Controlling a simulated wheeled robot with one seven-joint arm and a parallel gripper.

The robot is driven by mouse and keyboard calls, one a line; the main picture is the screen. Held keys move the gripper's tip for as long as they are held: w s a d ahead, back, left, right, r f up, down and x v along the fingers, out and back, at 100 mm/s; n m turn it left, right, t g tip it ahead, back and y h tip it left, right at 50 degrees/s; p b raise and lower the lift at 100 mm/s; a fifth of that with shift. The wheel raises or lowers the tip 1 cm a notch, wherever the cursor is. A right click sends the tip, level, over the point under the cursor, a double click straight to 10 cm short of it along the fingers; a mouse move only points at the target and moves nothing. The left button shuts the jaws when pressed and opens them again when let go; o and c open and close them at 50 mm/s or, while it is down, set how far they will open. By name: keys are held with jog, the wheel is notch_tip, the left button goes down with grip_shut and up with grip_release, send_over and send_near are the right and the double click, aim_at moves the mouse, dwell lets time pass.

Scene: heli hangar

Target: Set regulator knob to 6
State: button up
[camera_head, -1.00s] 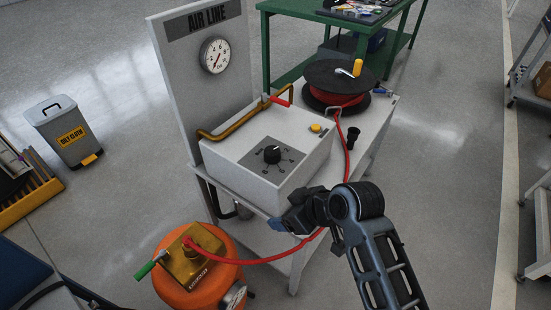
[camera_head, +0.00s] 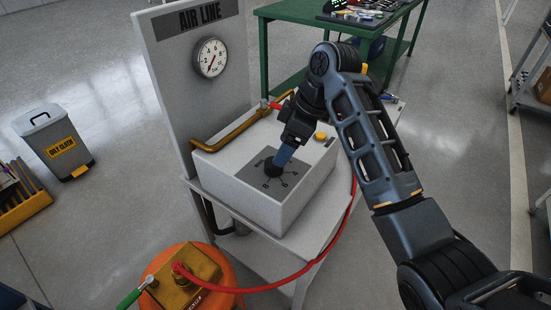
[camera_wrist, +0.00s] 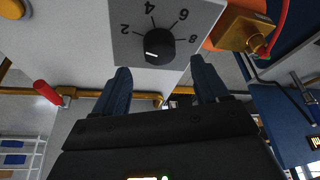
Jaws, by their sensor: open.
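The black regulator knob (camera_wrist: 159,46) sits on a grey dial plate (camera_wrist: 126,44) with the numbers 2, 4, 6 and 8 readable in the wrist view. A white mark shows on the knob's lower left side there; I cannot tell which number it indicates. My gripper (camera_wrist: 160,66) is open, with one blue finger on each side below the knob, apart from it and empty. In the head view my gripper (camera_head: 279,162) is over the white regulator box (camera_head: 239,193) and hides most of the knob. The dial plate (camera_head: 269,186) partly shows below it.
A pressure gauge (camera_head: 212,58) is on the AIR LINE panel (camera_head: 167,75) behind the box. A brass pipe (camera_head: 225,140) and a yellow button (camera_head: 321,136) are near the knob. A red hose (camera_head: 300,272) runs in front to an orange tank (camera_head: 162,262).

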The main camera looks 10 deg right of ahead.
jog(key=x, duration=0.5)
jog(key=shift+a+f, duration=0.15)
jog(key=shift+f, duration=0.25)
jog(key=c, duration=1)
jog(key=shift+c, duration=0.2)
